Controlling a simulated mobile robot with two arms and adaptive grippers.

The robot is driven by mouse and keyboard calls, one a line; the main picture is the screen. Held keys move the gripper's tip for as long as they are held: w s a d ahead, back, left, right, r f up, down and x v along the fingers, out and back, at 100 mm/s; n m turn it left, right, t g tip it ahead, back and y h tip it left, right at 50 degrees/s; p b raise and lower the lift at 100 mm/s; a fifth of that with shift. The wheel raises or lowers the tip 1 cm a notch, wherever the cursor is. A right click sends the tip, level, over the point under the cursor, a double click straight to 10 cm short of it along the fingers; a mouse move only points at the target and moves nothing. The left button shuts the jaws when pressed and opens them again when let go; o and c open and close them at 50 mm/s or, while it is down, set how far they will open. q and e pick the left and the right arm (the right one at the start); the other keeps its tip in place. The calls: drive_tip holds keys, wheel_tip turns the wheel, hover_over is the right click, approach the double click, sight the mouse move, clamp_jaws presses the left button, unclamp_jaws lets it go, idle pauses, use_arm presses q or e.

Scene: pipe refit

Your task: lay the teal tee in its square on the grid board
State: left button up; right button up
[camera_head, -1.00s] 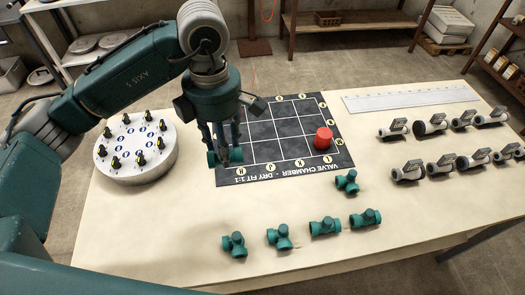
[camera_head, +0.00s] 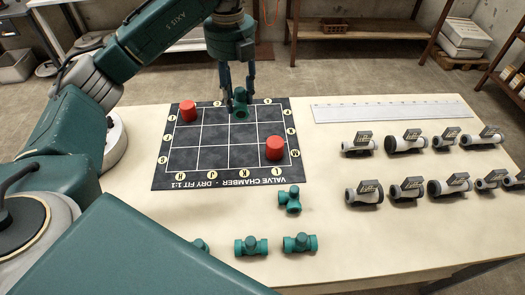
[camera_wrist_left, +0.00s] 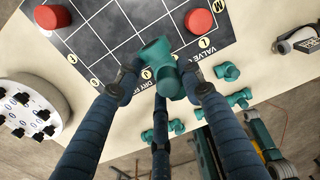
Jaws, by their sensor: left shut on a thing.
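My left gripper (camera_head: 238,98) is shut on a teal tee (camera_head: 240,110) and holds it over the far part of the black grid board (camera_head: 215,180), right of its middle. The height above the board is hard to judge. In the left wrist view the tee (camera_wrist_left: 160,60) sits between the fingertips, with board squares visible beyond it. Two red cylinders stand on the board, one at the far left (camera_head: 188,111) and one at the near right (camera_head: 274,149). My right gripper is not in view.
Several loose teal tees, one nearest the board (camera_head: 289,199), lie in front of it. Several grey-white valves (camera_head: 405,140) stand in rows at the right. A long ruler (camera_head: 390,110) lies behind them. A round white fixture (camera_wrist_left: 30,105) shows in the left wrist view.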

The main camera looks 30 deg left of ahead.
use_arm(q)
wheel_tip(320, 180, down, 14)
drive_tip(key=shift+s+a+f+p, duration=0.1)
drive_tip(key=shift+s+f+p, duration=0.05)
drive_tip(key=shift+p, duration=0.45)
wheel_tip(320, 180, down, 3)
drive_tip(key=shift+f+p, duration=0.2)
drive_tip(key=shift+p, duration=0.1)
drive_tip(key=shift+f, duration=0.5)
drive_tip(key=o, duration=1.2)
drive_tip(key=shift+f, duration=0.1)
drive_tip(key=shift+c, duration=0.2)
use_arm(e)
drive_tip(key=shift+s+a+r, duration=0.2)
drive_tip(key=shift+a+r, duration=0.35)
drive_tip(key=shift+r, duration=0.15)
